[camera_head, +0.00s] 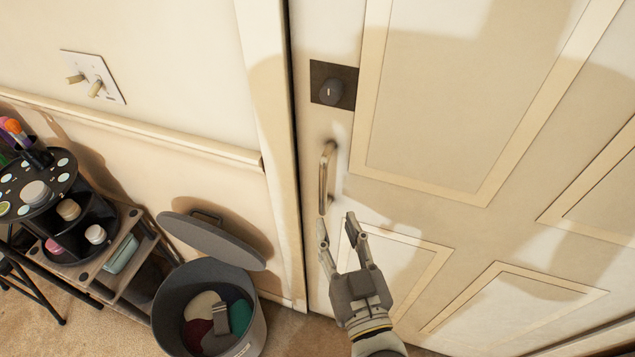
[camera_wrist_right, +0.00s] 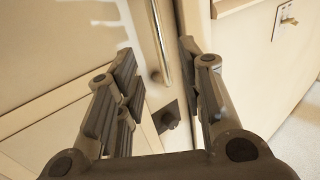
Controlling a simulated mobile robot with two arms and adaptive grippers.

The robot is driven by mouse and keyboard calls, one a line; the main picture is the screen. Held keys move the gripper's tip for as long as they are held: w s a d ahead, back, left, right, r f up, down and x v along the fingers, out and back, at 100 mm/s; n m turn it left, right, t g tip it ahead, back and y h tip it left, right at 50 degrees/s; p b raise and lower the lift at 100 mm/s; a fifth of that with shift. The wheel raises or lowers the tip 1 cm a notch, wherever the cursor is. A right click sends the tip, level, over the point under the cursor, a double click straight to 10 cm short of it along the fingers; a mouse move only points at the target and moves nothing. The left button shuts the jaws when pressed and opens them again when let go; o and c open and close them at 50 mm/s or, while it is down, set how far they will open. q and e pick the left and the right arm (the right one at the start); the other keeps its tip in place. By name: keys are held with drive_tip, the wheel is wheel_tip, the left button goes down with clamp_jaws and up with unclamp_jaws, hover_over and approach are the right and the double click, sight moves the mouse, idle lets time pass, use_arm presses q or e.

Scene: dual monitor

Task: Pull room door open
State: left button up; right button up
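The cream panelled door (camera_head: 440,130) fills the right of the head view and looks closed against its frame. Its upright metal pull handle (camera_head: 326,178) sits near the left edge, below a dark square lock plate with a round knob (camera_head: 331,91). My right gripper (camera_head: 338,222) is just below the handle, open and empty. In the right wrist view the handle (camera_wrist_right: 159,45) shows beyond the gap between the two spread fingers (camera_wrist_right: 160,75), with the lock knob (camera_wrist_right: 170,118) also between them. The fingers do not visibly touch the handle. My left gripper is not in view.
A grey bin (camera_head: 210,310) with its lid (camera_head: 212,240) raised and cloths inside stands left of the door. A shelf cart (camera_head: 125,255) with jars and brushes is farther left. A light switch plate (camera_head: 92,77) is on the wall. Carpet shows below.

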sight(324, 193)
drive_tip(key=p+x, duration=0.2)
drive_tip(key=x, duration=0.6)
drive_tip(key=shift+w, duration=0.25)
drive_tip(key=shift+w+a+f, duration=0.1)
drive_tip(key=shift+w+a, duration=0.15)
drive_tip(key=shift+w, duration=0.45)
clamp_jaws()
